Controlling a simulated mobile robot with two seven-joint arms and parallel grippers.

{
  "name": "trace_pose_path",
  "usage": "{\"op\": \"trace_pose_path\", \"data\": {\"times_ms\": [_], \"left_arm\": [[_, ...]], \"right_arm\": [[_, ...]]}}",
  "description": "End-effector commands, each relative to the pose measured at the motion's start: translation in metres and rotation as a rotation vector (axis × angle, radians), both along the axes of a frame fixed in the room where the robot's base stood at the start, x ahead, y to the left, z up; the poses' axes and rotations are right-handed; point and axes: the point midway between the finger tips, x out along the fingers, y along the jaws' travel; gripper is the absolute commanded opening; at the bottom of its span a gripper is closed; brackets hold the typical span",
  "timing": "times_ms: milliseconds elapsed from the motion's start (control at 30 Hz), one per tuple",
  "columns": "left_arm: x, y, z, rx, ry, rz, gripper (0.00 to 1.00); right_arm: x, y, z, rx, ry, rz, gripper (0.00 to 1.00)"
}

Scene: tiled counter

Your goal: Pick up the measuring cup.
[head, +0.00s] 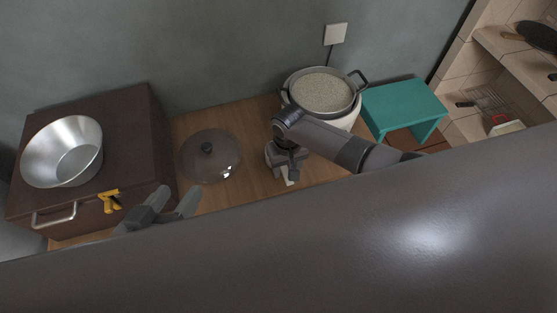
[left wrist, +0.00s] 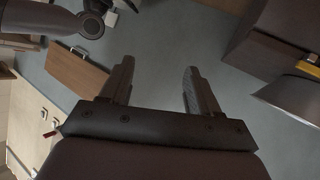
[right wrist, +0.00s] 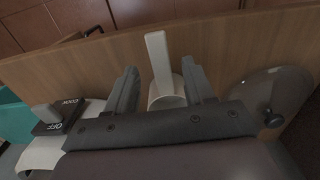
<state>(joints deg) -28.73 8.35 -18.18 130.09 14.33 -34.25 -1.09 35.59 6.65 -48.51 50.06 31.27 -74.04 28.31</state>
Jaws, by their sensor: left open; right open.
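The white measuring cup (right wrist: 166,100) stands on the wooden counter, its long flat handle pointing toward the top of the right wrist view. My right gripper (right wrist: 160,82) is open, with one finger on each side of the cup and a gap visible on the left. In the head view, my right gripper (head: 287,163) mostly hides the cup; a pale part of it (head: 291,178) shows below the fingers. My left gripper (head: 170,203) is open and empty, in front of the brown cabinet; its spread fingers also show in the left wrist view (left wrist: 157,72).
A glass lid (head: 222,165) with a dark knob lies left of the cup. A cooker with a grain-filled pot (head: 322,92) stands behind it to the right. A teal stool (head: 405,103) is farther right. A metal bowl (head: 42,158) sits on the brown cabinet (head: 125,115).

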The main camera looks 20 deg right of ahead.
Motion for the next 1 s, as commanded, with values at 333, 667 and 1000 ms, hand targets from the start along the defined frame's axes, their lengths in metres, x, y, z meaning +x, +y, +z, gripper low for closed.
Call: {"op": "trace_pose_path", "data": {"times_ms": [333, 667, 1000], "left_arm": [[0.003, -0.013, -0.009, -0.086, -0.019, -0.031, 0.62], [0.001, -0.002, -0.004, -0.025, -0.086, -0.012, 0.62], [0.001, -0.002, -0.005, -0.025, -0.085, -0.012, 0.62]], "right_arm": [[0.004, 0.002, -0.036, 0.0, -0.001, 0.0, 0.53], [0.004, 0.002, -0.05, 0.0, -0.002, 0.001, 0.53], [0.004, 0.002, -0.05, 0.001, -0.002, 0.001, 0.0]]}}
